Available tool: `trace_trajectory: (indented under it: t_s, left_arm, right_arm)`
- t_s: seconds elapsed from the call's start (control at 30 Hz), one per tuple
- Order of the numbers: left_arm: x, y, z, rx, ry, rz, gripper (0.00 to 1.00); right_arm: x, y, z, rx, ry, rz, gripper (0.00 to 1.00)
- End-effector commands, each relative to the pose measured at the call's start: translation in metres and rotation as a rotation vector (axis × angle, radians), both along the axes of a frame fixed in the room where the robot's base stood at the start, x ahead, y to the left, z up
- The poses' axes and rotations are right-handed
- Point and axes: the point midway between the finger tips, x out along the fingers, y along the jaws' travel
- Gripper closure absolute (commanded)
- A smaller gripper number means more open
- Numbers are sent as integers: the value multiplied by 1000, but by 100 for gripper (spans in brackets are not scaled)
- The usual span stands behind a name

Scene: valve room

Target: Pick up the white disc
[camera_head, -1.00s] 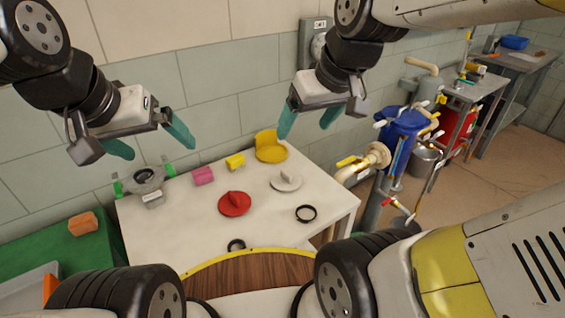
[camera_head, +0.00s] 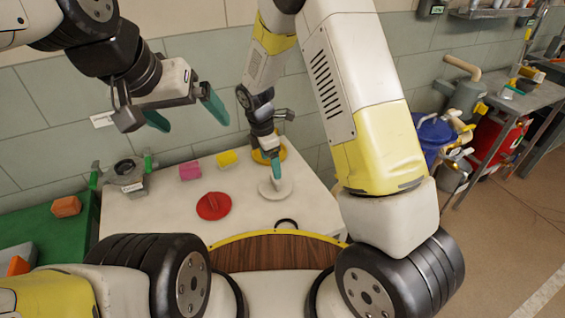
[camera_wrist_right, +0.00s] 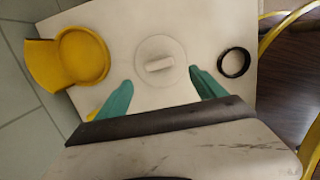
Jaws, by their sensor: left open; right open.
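The white disc (camera_head: 283,190) lies on the white table (camera_head: 240,234), with a raised grip bar on top. In the right wrist view the disc (camera_wrist_right: 160,62) lies flat beyond and between the spread teal fingers of my right gripper (camera_wrist_right: 160,92). In the head view my right gripper (camera_head: 268,165) points down just above the disc, partly overlapping it. It is open and holds nothing. My left gripper (camera_head: 187,115) is open and empty, high over the table's left side.
A red disc (camera_head: 213,206), a pink block (camera_head: 189,170), a yellow block (camera_head: 226,158) and a yellow round piece (camera_head: 268,154) are on the table. A black ring (camera_wrist_right: 234,63) lies right of the disc in the wrist view. Pipes and a blue container (camera_head: 434,136) stand to the right.

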Motion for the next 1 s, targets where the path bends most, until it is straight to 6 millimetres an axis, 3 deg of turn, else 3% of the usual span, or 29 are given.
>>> trace_trajectory:
  t_s: [0.7, 1.0]
  left_arm:
    - [0, 0, 0, 0, 0, 0, 4]
    - [0, 0, 0, 0, 0, 0, 4]
  right_arm:
    - [6, -8, -84, -16, 12, 45, 20]
    - [6, -9, -88, -15, 11, 44, 22]
